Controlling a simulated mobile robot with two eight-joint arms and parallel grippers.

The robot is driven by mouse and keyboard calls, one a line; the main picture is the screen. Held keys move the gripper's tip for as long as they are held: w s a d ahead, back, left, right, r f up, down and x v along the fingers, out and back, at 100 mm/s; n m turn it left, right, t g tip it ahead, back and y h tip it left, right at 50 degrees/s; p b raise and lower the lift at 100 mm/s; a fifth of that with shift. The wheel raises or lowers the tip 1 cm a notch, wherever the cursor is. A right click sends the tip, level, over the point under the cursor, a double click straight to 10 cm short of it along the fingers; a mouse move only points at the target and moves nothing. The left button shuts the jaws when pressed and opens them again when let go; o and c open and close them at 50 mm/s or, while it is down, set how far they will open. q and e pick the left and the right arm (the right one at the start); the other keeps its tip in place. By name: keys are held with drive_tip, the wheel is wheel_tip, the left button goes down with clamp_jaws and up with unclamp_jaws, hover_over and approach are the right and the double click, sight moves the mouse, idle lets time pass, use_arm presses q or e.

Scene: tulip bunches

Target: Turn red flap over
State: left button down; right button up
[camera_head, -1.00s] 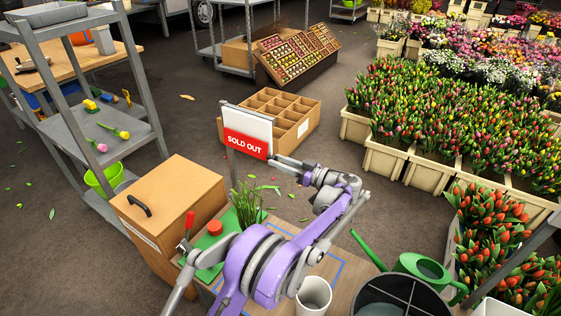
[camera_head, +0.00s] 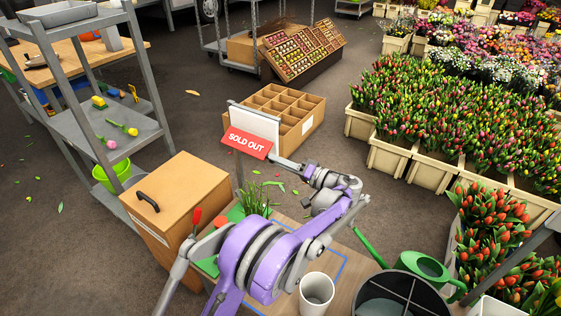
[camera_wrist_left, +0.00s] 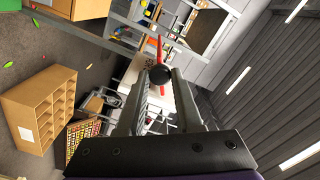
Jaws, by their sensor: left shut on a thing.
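The red flap (camera_head: 246,143) reading "SOLD OUT" hangs at the lower part of a white sign board (camera_head: 262,122) on a grey post. Its lower edge is tilted out from the board. My left gripper (camera_head: 275,160) is at the flap's lower right corner. In the left wrist view the flap shows nearly edge-on as a thin red strip (camera_wrist_left: 161,48) with a black knob (camera_wrist_left: 160,74). The left gripper's fingers (camera_wrist_left: 161,82) are shut on that knob. My right gripper is in neither view.
Below the sign stand a green plant (camera_head: 256,198), a white cup (camera_head: 316,290) and a green watering can (camera_head: 425,268). A wooden box (camera_head: 190,190) with a black handle is at left. A divided wooden crate (camera_head: 300,120) is behind the sign.

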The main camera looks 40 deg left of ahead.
use_arm(q)
drive_tip(key=w+r+m+p, duration=0.1)
drive_tip(key=r+m, duration=0.3)
drive_tip(key=m, duration=0.8)
drive_tip(key=w+r+m, duration=0.3)
drive_tip(key=r+m, duration=0.1)
drive_tip(key=m, duration=0.8)
drive_tip(key=shift+w+a+p, duration=0.2)
drive_tip(key=shift+p, duration=0.2)
drive_tip(key=c, duration=0.6)
unclamp_jaws()
drive_tip(key=shift+d, duration=0.1)
